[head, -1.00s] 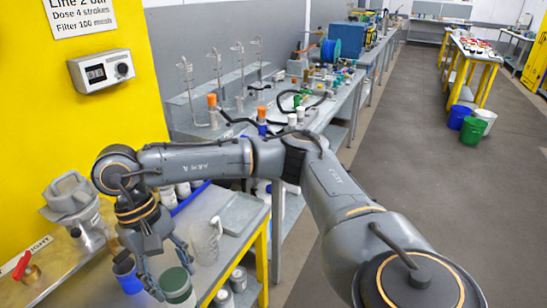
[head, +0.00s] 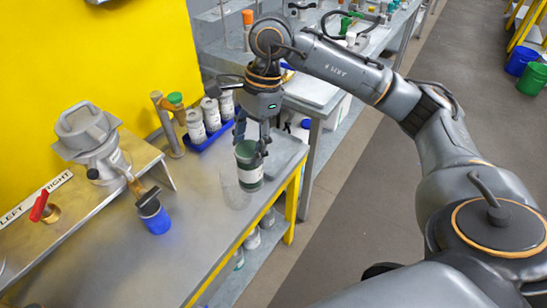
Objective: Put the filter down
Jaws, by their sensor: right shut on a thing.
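The filter (head: 250,177) looks like an upright cylinder, dark green with a white band. My right gripper (head: 253,139) points down with its fingers around the filter's top and is shut on it. The filter is over the grey bench (head: 190,240) near its right edge, beside a clear beaker (head: 233,193) that it partly overlaps in the view. I cannot tell whether its base touches the bench. My left gripper is not in view.
A blue cup (head: 155,219) with a dark-headed tool stands left on the bench. Behind are a blue tray (head: 226,126) with several white containers, a grey tray (head: 287,153) and a grey metal housing (head: 92,140). A red-handled valve (head: 41,208) is far left. The bench front is clear.

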